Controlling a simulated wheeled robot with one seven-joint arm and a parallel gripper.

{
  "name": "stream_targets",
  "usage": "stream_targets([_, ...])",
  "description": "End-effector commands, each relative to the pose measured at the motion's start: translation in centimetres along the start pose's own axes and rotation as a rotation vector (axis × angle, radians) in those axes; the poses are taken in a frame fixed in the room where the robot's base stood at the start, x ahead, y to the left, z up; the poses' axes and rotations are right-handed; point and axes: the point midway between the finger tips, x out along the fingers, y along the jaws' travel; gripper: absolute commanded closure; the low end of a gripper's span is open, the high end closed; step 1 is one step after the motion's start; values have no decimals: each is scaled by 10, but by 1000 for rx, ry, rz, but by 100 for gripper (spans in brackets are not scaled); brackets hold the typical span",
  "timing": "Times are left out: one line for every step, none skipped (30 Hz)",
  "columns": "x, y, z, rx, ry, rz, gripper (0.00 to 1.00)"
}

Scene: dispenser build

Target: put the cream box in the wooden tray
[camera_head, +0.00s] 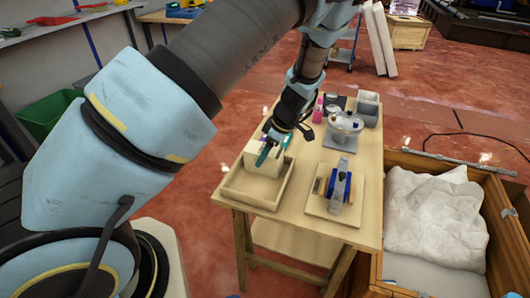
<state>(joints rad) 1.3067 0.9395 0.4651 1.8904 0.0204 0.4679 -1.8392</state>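The cream box (257,164) is at the back part of the wooden tray (256,200), near the left front of the table. It looks upright. I cannot tell whether it rests on the tray floor or hangs just above it. My gripper (275,149) is right at the top of the box, pointing down, with its two teal fingers apart. One finger shows in front of the box and the other at its right. Whether the fingers press on the box is not clear. The tray's front part looks empty.
To the right on the table (309,215), a blue and grey device (338,188) stands on a wooden board (319,206). Behind are a round clear-topped dispenser (343,130), a grey container (367,109) and a pink bottle (318,110). A wooden crate (484,171) with white wrapping stands at the right.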

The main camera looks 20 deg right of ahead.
Motion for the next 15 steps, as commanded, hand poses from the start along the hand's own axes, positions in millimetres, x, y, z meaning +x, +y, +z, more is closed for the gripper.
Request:
stream_targets([0,0,0,0,0,0,17])
stream_targets([0,0,0,0,0,0,14])
stream_targets([0,0,0,0,0,0,9])
stream_targets([0,0,0,0,0,0,6])
stream_targets([0,0,0,0,0,0,3])
stream_targets([0,0,0,0,0,0,0])
stream_targets([0,0,0,0,0,0,0])
stream_targets([0,0,0,0,0,0,0])
stream_targets([0,0,0,0,0,0,0])
stream_targets([0,0,0,0,0,0,0])
stream_targets([0,0,0,0,0,0,0])
stream_targets([0,0,0,0,0,0,0])
stream_targets([-1,0,0,0,0,0,0])
stream_targets([-2,0,-1,0,0,0,0])
stream_targets([-4,0,-2,0,-1,0,0])
